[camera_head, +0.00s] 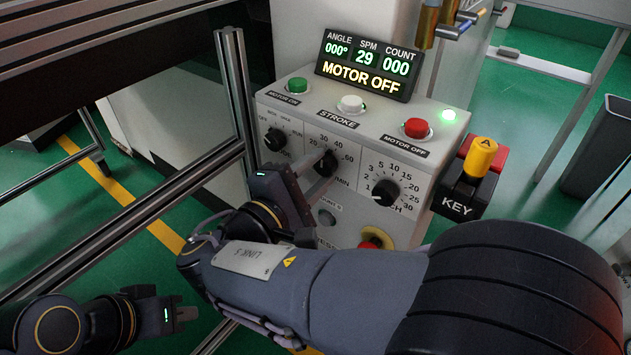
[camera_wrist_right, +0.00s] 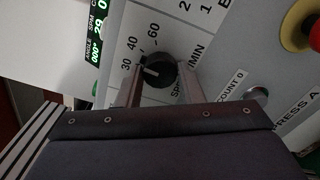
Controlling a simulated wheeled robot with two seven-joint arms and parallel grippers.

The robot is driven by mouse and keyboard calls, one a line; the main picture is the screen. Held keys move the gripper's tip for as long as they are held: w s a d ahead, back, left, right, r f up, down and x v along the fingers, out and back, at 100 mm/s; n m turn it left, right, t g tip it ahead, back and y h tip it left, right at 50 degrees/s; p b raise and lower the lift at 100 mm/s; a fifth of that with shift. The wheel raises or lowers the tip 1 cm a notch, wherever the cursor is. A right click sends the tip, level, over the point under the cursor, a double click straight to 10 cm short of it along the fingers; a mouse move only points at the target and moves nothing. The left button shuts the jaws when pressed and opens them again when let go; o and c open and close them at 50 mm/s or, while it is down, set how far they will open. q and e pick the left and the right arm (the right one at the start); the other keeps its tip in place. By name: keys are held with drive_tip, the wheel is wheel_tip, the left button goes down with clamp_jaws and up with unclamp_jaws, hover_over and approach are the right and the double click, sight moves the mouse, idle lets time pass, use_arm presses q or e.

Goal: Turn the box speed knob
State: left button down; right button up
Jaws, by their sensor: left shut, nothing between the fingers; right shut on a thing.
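The control box (camera_head: 340,184) has a row of three black knobs. The speed knob (camera_head: 325,163) is the middle one, with a scale around it. In the right wrist view the speed knob (camera_wrist_right: 157,70) sits between the two fingers of my right gripper (camera_wrist_right: 160,82), and its white pointer line shows near the 30 and 40 marks. My right gripper (camera_head: 322,175) is shut on this knob. My left gripper (camera_head: 186,314) is shut and empty at the lower left, away from the box. The display (camera_head: 367,66) reads SPM 29 and MOTOR OFF.
Green (camera_head: 297,86), white (camera_head: 351,104) and red (camera_head: 416,128) buttons line the box top. Other knobs flank the speed knob at left (camera_head: 275,139) and right (camera_head: 385,192). A yellow key switch (camera_head: 480,157) is at the box's right. Metal frame bars (camera_head: 232,85) stand on the left.

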drive_tip(key=shift+f+m+b, duration=0.15)
drive_tip(key=shift+m+b, duration=0.95)
drive_tip(key=shift+m, duration=0.4)
drive_tip(key=o, duration=1)
drive_tip(key=v, duration=0.8)
drive_tip(key=shift+p, duration=0.45)
